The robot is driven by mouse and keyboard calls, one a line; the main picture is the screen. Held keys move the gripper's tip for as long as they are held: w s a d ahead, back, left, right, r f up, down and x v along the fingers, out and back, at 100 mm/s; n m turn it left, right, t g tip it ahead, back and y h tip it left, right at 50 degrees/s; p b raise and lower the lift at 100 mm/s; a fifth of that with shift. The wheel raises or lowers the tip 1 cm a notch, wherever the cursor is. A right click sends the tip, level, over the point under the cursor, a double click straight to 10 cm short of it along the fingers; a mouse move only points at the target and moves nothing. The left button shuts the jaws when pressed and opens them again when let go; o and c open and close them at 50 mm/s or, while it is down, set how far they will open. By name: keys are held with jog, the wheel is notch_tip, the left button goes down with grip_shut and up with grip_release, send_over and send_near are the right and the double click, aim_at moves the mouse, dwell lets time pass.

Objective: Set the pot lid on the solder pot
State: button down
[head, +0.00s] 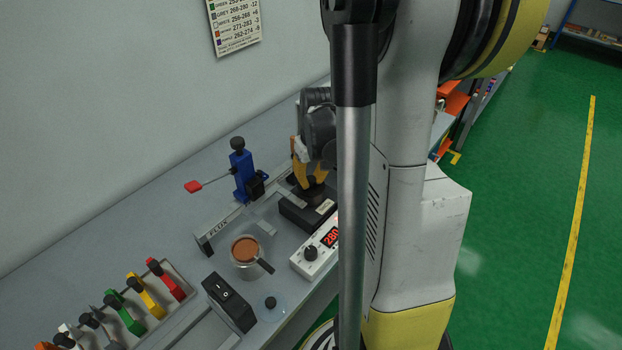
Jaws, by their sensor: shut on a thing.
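The solder pot appears to be the low dark block (296,213) with a pale label, beside the white controller. My gripper (311,180), with orange-yellow fingers, points down over the back of this block. It is shut on a dark, rounded piece (313,194), which looks like the pot lid. The lid is at the pot's top, but I cannot tell whether it rests on it or hangs just above. The fingertips and part of the lid are hard to make out, and my arm hides the right side.
Nearby are a controller (304,265) reading 280, a black switch box (231,303), a blue stand (242,176), a FLUX-marked rail (228,222) and a coloured-clip rack (187,283).

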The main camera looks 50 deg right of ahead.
jog(key=shift+f, duration=0.2)
jog(key=c, duration=0.7)
grip_release()
jog(key=shift+o, duration=0.2)
jog(key=shift+r, duration=0.1)
jog(key=shift+r+p, duration=2.6)
jog(key=shift+r, duration=0.9)
jog(key=shift+a, duration=0.1)
jog(key=s+a+r+n+t+b, duration=0.1)
jog(key=a+b, duration=0.3)
jog(key=a, duration=0.8)
jog(key=s+a+r+n+t+b, duration=0.2)
jog(key=s+a+r+t+b, duration=0.1)
jog(key=a, duration=1)
jog(key=shift+s+a+r+n+t+y+b, duration=0.2)
jog(key=shift+s+r+n+t+y+b, duration=0.15)
jog(key=shift+s+r+t, duration=0.3)
